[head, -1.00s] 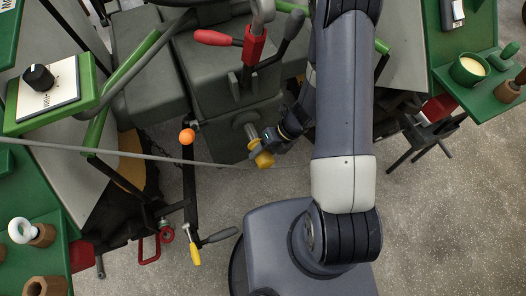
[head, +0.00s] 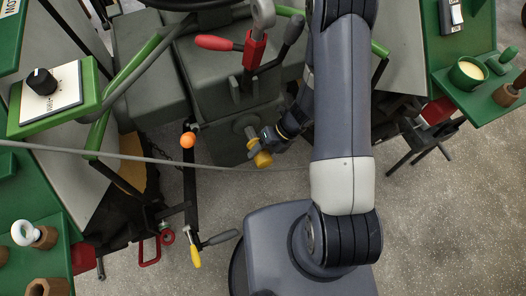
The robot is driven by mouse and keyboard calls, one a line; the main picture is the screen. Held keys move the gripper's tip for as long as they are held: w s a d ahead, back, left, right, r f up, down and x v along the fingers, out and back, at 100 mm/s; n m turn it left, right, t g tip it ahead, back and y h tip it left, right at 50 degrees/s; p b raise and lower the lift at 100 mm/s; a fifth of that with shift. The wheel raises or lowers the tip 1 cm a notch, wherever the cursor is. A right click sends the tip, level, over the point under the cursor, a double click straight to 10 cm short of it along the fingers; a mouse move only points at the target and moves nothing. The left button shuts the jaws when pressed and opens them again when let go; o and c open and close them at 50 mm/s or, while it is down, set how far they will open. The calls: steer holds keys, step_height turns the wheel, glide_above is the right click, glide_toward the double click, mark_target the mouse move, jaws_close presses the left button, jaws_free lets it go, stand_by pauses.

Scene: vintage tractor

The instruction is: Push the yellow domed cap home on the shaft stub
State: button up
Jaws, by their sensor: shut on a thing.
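The grey shaft stub (head: 242,123) sticks out of the dark tractor housing, just above and left of the cap. The cap lies close to the stub's end. I cannot tell from this view whether the two touch or how well they line up. My gripper comes in from the right and is shut on the cap. Its fingertips are small and partly hidden behind the cap.
A red-handled lever (head: 215,42) and dark levers stand above the stub. An orange ball knob (head: 187,141) on a bar is to the left. A thin grey rod crosses below the cap. Green shelves flank both sides. Speckled floor (head: 440,210) is open at lower right.

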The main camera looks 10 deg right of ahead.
steer(key=shift+w+a+r+p, duration=0.15)
steer(key=shift+w+p, duration=0.1)
steer(key=shift+w, duration=0.35)
steer(key=shift+w+a+f+p, duration=0.1)
steer(key=shift+w+a+p, duration=0.15)
steer(key=shift+w, duration=0.35)
steer(key=shift+w+a+r+p, duration=0.1)
steer(key=shift+w+p, duration=0.2)
steer(key=shift+w, duration=0.3)
steer(key=shift+s+d+f+b, duration=0.15)
steer(key=shift+s+b, duration=0.1)
steer(key=shift+s, duration=0.5)
steer(key=shift+s+d+f+b, duration=0.1)
steer(key=shift+s+b, duration=0.1)
steer(key=shift+s, duration=0.55)
steer(key=shift+s+d+b, duration=0.15)
steer(key=shift+s+d, duration=0.05)
steer(key=shift+s, duration=0.3)
steer(key=shift+s+d+b, duration=0.15)
steer(key=shift+s, duration=0.3)
steer(key=shift+c, duration=0.5)
steer(key=shift+r, duration=0.1)
